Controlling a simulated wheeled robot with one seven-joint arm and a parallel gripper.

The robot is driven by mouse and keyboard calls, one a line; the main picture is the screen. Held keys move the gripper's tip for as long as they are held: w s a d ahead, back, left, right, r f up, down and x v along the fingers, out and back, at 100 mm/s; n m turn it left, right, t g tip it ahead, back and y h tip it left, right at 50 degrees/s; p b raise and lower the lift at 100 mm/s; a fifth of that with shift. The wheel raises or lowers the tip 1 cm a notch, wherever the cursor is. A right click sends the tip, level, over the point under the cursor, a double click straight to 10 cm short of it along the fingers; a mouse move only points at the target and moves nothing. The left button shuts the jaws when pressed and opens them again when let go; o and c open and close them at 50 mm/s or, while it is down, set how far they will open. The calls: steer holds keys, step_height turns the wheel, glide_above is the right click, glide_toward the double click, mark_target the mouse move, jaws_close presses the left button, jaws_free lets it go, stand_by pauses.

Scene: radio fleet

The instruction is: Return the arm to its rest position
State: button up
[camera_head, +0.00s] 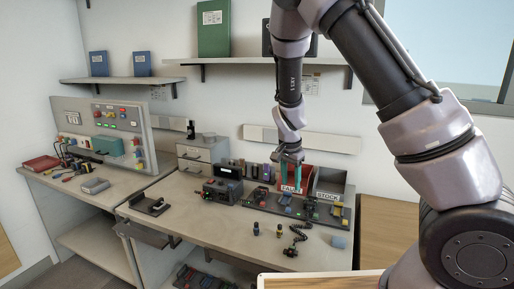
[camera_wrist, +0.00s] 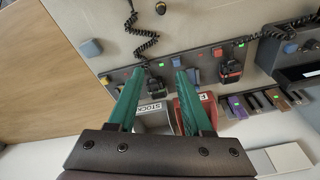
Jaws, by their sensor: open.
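My gripper (camera_head: 290,168) hangs at the end of my arm over the back of the workbench, in front of the red FAULT bin (camera_head: 296,180). In the wrist view its two green fingers (camera_wrist: 158,88) stand apart with nothing held between them. The grey STOCK bin (camera_head: 330,185) is just right of it in the head view. In the wrist view, the STOCK bin (camera_wrist: 152,118) shows between the fingers and the red bin (camera_wrist: 187,110) is partly hidden behind one finger.
A charging strip with radios (camera_head: 285,207) runs along the bench (camera_head: 185,195). A black coiled cord (camera_head: 297,240), a blue block (camera_head: 338,241) and small knobs lie at the front. A dark radio unit (camera_head: 222,187) stands left. Shelves (camera_head: 250,60) are on the wall behind my arm.

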steer(key=s+d+r+n+t+y, duration=0.15)
steer(key=s+d+r, duration=0.25)
steer(key=r, duration=0.7)
steer(key=s+d+r+y, duration=0.3)
steer(key=s+d+r, duration=0.1)
steer(key=r, duration=0.7)
steer(key=s+d+r+n+t, duration=0.1)
steer(key=s+d+r+t, duration=0.1)
steer(key=s+r, duration=0.2)
steer(key=s+d+r+n+t+h, duration=0.1)
steer(key=s+d+r+n, duration=0.1)
steer(key=s+r, duration=0.3)
steer(key=s+d, duration=0.1)
steer(key=s, duration=0.3)
steer(key=shift+s+d+t, duration=0.15)
steer(key=shift+d+t, duration=0.15)
steer(key=shift+t, duration=0.05)
steer(key=shift+h, duration=0.25)
